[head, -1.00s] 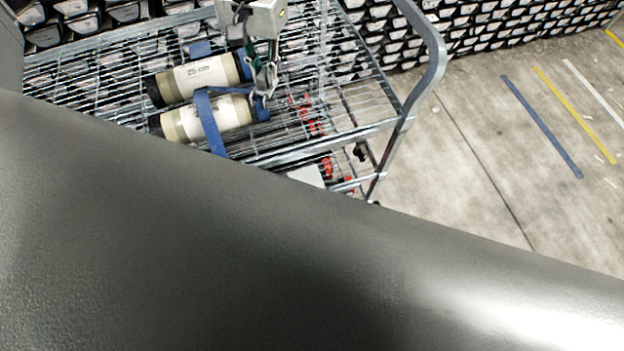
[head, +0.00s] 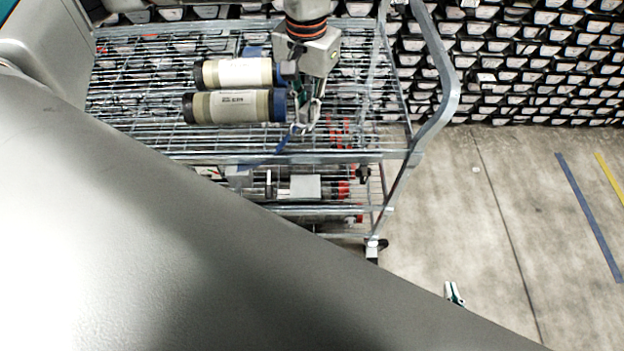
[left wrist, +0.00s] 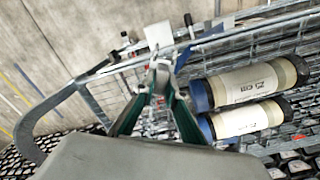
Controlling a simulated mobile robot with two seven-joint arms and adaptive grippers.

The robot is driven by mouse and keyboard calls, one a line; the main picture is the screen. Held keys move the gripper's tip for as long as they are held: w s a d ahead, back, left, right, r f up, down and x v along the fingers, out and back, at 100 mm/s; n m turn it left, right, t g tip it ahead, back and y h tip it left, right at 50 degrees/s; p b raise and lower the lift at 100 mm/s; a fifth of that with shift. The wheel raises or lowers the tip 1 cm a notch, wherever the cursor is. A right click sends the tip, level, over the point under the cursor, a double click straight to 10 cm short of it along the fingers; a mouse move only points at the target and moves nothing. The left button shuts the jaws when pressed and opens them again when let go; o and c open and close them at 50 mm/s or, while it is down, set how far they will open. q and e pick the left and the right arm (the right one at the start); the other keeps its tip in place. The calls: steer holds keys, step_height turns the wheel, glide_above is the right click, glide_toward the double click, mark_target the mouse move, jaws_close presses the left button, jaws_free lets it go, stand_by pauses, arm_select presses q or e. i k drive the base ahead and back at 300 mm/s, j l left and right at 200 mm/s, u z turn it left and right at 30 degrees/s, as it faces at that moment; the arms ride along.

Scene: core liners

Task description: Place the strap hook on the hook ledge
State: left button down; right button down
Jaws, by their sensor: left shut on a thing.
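My left gripper (head: 304,125) is shut on the strap hook (head: 298,129), above the right end of the wire cart shelf near its front rail. The hook is small and partly hidden by the fingers; it also shows between the fingertips in the left wrist view (left wrist: 161,66). A short piece of blue strap (head: 284,142) hangs from it toward the rail. A small grey plate (head: 240,176) at the cart's front rail may be the hook ledge; I cannot be sure. My right gripper (head: 454,293) shows only its fingertips past my arm, over the floor.
Two core liners (head: 235,106) with blue ends lie side by side on the shelf (head: 140,135), left of the left gripper. The cart's curved handle (head: 447,80) stands to the right. Stacked core boxes (head: 540,60) fill the back. Floor at right is clear.

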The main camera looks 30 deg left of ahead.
mark_target(306, 186)
steer(key=k+l+u, duration=0.15)
steer(key=l, duration=0.3)
steer(key=l+u, duration=0.2)
steer(key=l, duration=0.3)
steer(key=k+l+u, duration=0.15)
steer(key=l, duration=0.3)
